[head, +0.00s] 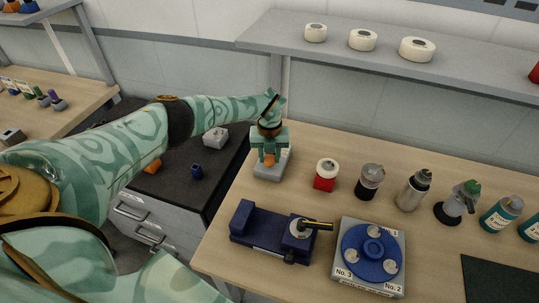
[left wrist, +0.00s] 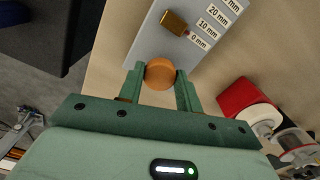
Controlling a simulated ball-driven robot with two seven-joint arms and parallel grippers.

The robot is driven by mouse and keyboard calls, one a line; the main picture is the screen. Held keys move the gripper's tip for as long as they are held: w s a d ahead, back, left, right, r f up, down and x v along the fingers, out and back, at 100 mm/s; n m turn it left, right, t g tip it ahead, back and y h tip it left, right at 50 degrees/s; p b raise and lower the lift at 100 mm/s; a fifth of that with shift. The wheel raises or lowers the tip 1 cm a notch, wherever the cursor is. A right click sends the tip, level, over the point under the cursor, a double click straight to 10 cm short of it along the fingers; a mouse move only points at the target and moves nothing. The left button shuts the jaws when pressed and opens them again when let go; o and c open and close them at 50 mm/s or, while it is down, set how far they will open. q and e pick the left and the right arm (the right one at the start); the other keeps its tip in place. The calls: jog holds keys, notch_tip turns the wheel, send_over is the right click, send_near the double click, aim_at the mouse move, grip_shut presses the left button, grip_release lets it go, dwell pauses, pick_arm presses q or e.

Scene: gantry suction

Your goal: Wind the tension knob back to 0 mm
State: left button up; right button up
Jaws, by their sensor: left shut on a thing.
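The orange round knob (left wrist: 160,74) sits at the near end of a grey scale plate (left wrist: 150,42) in the left wrist view. My left gripper (left wrist: 161,88) has one finger on each side of the knob and is shut on it. A brass pointer block (left wrist: 173,22) on the plate lies level with the 0 mm label (left wrist: 198,40). Labels for 10 mm and 20 mm follow further up. In the head view the left gripper (head: 269,152) reaches down over the grey unit (head: 270,172), with the orange knob (head: 269,160) showing below it. My right gripper is not in view.
A red and white spool-like item (head: 325,175) stands right of the unit. A dark blue fixture (head: 265,230) and a blue rotary disc on a grey base (head: 345,272) stand nearer. Several bottles line the right. A shelf (head: 460,62) hangs behind.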

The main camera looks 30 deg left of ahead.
aim_at(269, 158)
pick_arm(q)
jog(key=shift+r, duration=0.1)
jog(key=o, duration=1)
notch_tip(269, 158, up, 7)
jog(key=shift+r+p, duration=0.2)
jog(key=shift+p, duration=0.7)
